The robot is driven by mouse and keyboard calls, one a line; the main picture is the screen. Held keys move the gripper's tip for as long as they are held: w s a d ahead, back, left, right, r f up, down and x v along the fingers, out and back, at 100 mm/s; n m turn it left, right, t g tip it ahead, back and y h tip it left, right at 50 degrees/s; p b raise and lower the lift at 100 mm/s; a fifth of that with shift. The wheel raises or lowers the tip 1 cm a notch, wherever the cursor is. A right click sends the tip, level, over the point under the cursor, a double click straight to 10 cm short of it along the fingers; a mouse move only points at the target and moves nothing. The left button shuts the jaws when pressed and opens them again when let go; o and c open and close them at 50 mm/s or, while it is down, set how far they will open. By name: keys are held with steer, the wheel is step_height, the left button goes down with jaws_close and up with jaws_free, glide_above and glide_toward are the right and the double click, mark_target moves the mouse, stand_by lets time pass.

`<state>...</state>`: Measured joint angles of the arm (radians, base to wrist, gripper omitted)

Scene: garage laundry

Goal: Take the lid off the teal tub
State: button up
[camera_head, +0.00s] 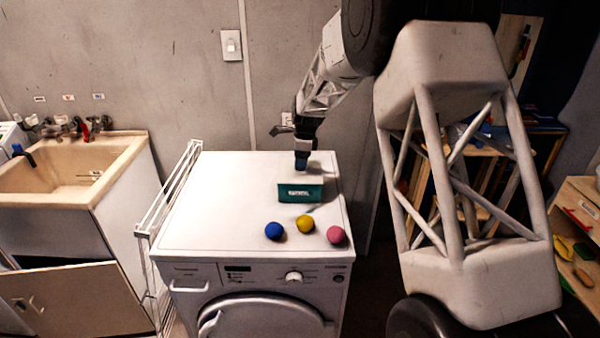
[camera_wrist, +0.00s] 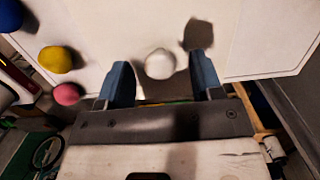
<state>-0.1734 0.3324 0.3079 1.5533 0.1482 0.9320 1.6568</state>
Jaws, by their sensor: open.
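The teal tub (camera_head: 300,194) stands on the white washing machine's top, with a label on its front. Its pale lid (camera_head: 314,181) lies on it. In the wrist view a white round knob (camera_wrist: 159,64) shows on a pale surface that appears to be the lid. My gripper (camera_head: 302,167) points down just above the back part of the lid. In the wrist view its two blue fingers (camera_wrist: 162,80) are open, one on each side of the knob with gaps between. How far the fingertips are above the lid is hard to tell. The tub's walls are mostly hidden there.
A blue ball (camera_head: 275,230), a yellow ball (camera_head: 305,224) and a pink ball (camera_head: 336,235) lie in front of the tub. The machine top (camera_head: 215,205) is clear to the left. A white rack (camera_head: 170,190) and a sink (camera_head: 75,170) are further left.

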steer(key=shift+a+f, duration=0.1)
steer(key=shift+f, duration=0.65)
steer(key=c, duration=1)
